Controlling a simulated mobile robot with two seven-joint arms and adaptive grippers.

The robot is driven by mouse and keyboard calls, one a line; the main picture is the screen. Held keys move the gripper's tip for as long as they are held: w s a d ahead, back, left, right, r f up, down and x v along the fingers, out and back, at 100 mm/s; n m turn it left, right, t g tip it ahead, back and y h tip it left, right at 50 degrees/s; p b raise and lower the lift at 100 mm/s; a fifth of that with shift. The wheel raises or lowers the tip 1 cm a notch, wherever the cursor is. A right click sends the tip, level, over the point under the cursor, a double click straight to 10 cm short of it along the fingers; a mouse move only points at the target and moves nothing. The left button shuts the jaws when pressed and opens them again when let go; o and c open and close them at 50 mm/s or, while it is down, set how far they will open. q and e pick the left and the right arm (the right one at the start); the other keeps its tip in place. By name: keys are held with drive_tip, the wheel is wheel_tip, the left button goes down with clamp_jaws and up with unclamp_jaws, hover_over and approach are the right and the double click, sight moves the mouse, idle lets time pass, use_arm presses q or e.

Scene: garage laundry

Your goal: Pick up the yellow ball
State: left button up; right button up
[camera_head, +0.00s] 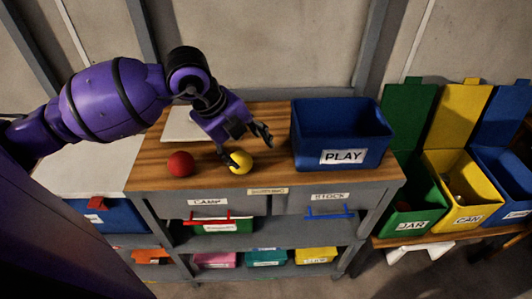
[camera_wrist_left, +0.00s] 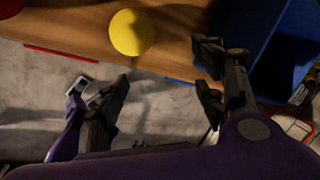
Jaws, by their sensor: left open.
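The yellow ball (camera_head: 241,162) sits on the wooden top of the workbench, near its front edge. It also shows whole in the left wrist view (camera_wrist_left: 131,32), at the top. My left gripper (camera_head: 247,146) is open and empty, just above and beside the ball, with one finger close to the ball's left side. In the left wrist view the spread fingers (camera_wrist_left: 162,78) show below the ball, which is not between them; I cannot tell whether a finger touches it. My right gripper is not in view.
A red ball (camera_head: 180,164) lies left of the yellow one. A blue bin labelled PLAY (camera_head: 343,157) stands on the bench's right end. A pale flat item (camera_head: 183,126) lies behind. Green, yellow and blue open bins stand at the right. Labelled drawers (camera_head: 222,206) are below.

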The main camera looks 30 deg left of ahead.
sight(237, 158)
use_arm(q)
drive_tip(key=a+n, duration=0.1)
drive_tip(key=a+n+y, duration=0.1)
drive_tip(key=a+n, duration=0.1)
drive_tip(key=shift+s+a+f+y, duration=0.4)
drive_tip(key=shift+s+n+g, duration=0.3)
drive_tip(key=shift+d+f, duration=0.2)
drive_tip(key=shift+f, duration=0.05)
drive_tip(key=x, duration=0.7)
drive_tip(key=shift+w+a+f, duration=0.1)
drive_tip(key=shift+w+a, duration=0.1)
drive_tip(key=shift+w, duration=0.2)
drive_tip(key=shift+c, duration=0.3)
drive_tip(key=c, duration=1.2)
